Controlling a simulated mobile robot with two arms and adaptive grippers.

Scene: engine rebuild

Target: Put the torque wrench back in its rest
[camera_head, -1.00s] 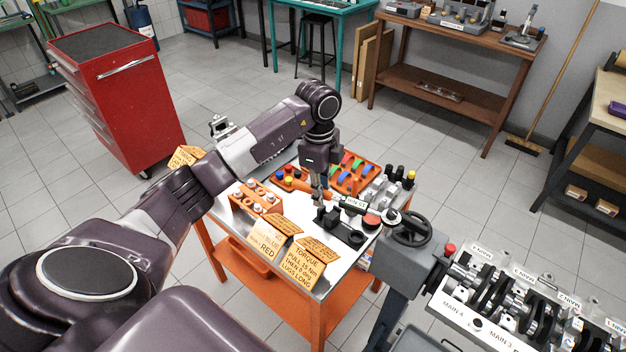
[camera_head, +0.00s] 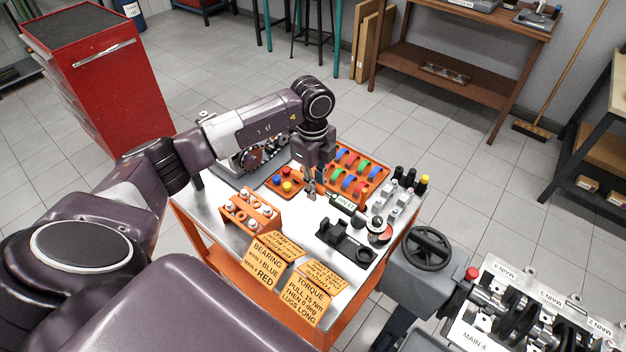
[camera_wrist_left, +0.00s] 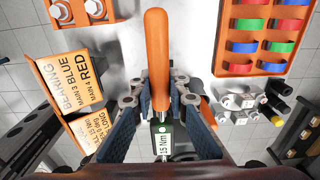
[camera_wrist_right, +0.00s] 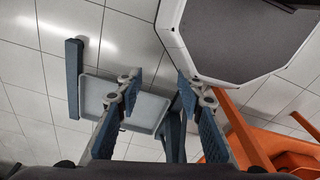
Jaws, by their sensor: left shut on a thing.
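The torque wrench has an orange handle (camera_wrist_left: 157,60) and a dark body with a display reading 15 Nm (camera_wrist_left: 163,143); its display end shows in the head view (camera_head: 342,202). My left gripper (camera_head: 312,190) is shut on the wrench near where handle meets body, and holds it above the cart top; in the left wrist view its fingers (camera_wrist_left: 161,95) flank it. The black rest (camera_head: 345,245) with upright supports stands on the cart, nearer the front than the gripper. The wrench is apart from it. My right gripper (camera_wrist_right: 157,88) is open and empty above the floor.
The orange tray of coloured bearing shells (camera_head: 352,172) lies just behind the wrench. Small bottles (camera_head: 405,182) stand at right. An orange cap block (camera_head: 248,212) and instruction signs (camera_head: 300,290) are at the front left. A vise-like stand with handwheel (camera_head: 428,250) is beside the cart.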

